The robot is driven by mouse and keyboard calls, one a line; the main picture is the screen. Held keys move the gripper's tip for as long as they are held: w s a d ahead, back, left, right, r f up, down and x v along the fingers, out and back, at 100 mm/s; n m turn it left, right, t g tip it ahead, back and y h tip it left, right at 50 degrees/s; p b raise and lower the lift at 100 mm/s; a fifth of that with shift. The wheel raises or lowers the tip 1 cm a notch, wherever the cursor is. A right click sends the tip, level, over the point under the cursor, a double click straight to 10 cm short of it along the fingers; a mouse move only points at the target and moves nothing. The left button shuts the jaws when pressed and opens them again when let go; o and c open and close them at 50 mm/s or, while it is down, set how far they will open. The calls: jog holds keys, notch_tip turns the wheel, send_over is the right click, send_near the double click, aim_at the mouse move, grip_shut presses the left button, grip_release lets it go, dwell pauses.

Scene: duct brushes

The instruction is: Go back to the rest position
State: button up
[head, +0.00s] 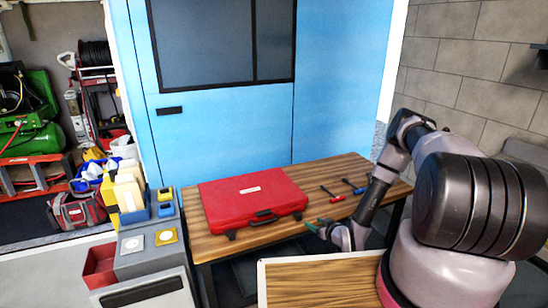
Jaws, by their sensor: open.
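My arm reaches from the right over the front edge of the wooden table (232,244). My gripper (328,232) is low at that edge, right of the red case; it is open, its fingers small and partly hidden. A small green item (318,226) shows right at the gripper; I cannot tell whether it touches the fingers. A red-handled brush (332,194) and a blue-handled brush (354,187) lie on the table behind the gripper, apart from it.
A closed red case (252,200) lies on the table's left half. A grey cart (150,268) with a red bin (100,266) stands at the left. A second wooden surface (320,284) is in front. A blue cabinet (220,120) stands behind the table.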

jog(key=w+d+r+g+h, duration=0.1)
jog(key=w+d+r, duration=0.15)
jog(key=r, duration=0.65)
jog(key=w+d+r+g+h, duration=0.15)
jog(key=w+r, duration=0.25)
jog(key=r, duration=0.5)
jog(key=w+d+r, duration=0.3)
jog(key=r, duration=0.7)
jog(key=s+r+m+h, duration=0.2)
jog(key=s+r, duration=0.2)
jog(key=r, duration=0.7)
jog(key=s+a+r+m+g, duration=0.15)
jog(key=s+r+m, duration=0.25)
jog(key=s+r, duration=1.3)
jog(key=s+a+r+m+y, duration=0.1)
jog(key=s+a+r, duration=0.1)
jog(key=s, duration=0.6)
jog(key=s+a+r+m+g+y, duration=0.1)
jog(key=s+a+r, duration=0.1)
jog(key=s+r, duration=0.3)
jog(key=s, duration=0.4)
jog(key=shift+s+g, duration=0.2)
jog(key=shift+g, duration=0.1)
